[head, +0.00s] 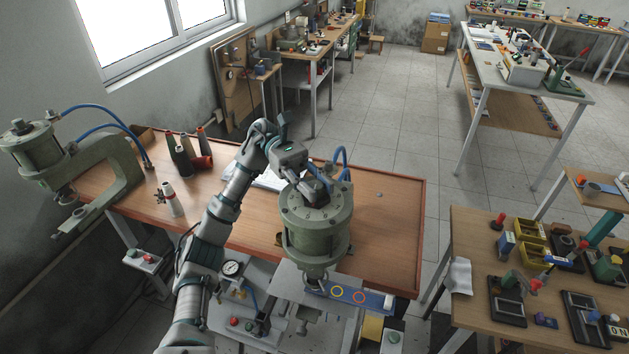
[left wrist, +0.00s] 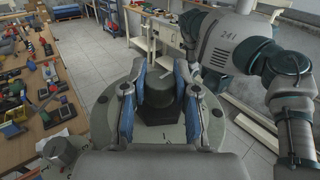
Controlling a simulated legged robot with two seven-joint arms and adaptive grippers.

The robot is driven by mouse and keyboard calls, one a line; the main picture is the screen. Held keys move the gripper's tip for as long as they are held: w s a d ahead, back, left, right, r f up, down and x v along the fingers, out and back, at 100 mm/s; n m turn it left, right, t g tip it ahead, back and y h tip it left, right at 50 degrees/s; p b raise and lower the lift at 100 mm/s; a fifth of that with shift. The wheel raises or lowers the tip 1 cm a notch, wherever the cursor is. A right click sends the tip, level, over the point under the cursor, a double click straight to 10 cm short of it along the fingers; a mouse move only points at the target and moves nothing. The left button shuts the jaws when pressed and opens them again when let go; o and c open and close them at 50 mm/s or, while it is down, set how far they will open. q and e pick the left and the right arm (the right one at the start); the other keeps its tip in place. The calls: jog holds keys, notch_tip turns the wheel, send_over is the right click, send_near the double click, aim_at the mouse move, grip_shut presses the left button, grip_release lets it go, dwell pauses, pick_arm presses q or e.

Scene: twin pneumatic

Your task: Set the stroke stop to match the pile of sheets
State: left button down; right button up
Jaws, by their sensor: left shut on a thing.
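The near press has a grey-green cylinder head (head: 316,235) with a numbered dial ring on top. My left gripper (head: 318,192) is above this head and shut on the dark stroke stop knob (left wrist: 157,98). In the left wrist view its two blue-padded fingers stand on either side of the knob, above the round dial (left wrist: 205,122). In the head view the gripper hides most of the knob. A blue strip (head: 376,299) with a yellow and an orange ring lies under the press head; its thickness cannot be told. My right gripper is not in view.
A second press (head: 115,165) stands at the left end of the wooden table (head: 385,230). Thread cones (head: 183,160) stand near it. A pressure gauge (head: 232,268) is in front of the table. A bench with tools (head: 470,300) is at the right. The table's right end is mostly clear.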

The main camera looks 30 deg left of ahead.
aim_at(315, 182)
pick_arm(q)
jog(key=shift+r+m+g+y, duration=0.15)
jog(key=shift+m+g+y, duration=0.4)
jog(key=shift+g, duration=0.25)
jog(key=c, duration=0.9)
grip_release()
jog(key=shift+o, duration=0.2)
jog(key=shift+w, duration=0.1)
jog(key=shift+a, duration=0.1)
notch_tip(315, 182, up, 10)
jog(key=shift+w+f, duration=0.1)
jog(key=shift+f, duration=0.05)
jog(key=shift+a, duration=0.1)
